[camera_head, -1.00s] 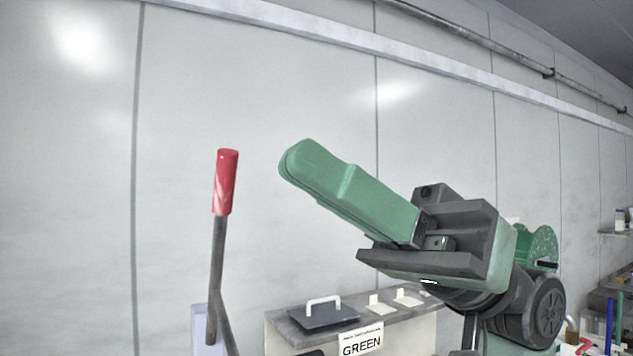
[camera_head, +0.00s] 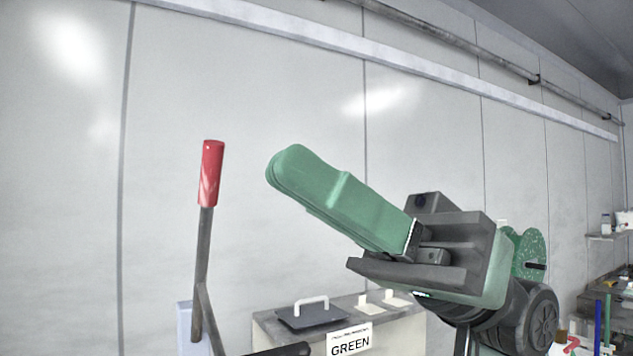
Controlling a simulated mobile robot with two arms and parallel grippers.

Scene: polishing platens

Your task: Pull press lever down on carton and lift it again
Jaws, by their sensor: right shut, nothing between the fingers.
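The press lever has a red grip (camera_head: 211,173) on a dark grey shaft (camera_head: 203,250). It stands nearly upright at the left, with its lower end cut off by the frame. My right gripper (camera_head: 283,168) comes in from the right with its long green fingers shut and empty. The fingertips point left and up, at about the grip's height in the picture, with a visible gap to the right of the grip. They do not touch it. No carton is in view. My left gripper is not in view.
A bench with a grey top stands below, bearing a dark lid with a white handle (camera_head: 311,303) and a sign reading GREEN (camera_head: 350,342). A dark bar (camera_head: 284,350) shows at the bottom edge. A green speckled disc (camera_head: 530,254) and shelves are at the right.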

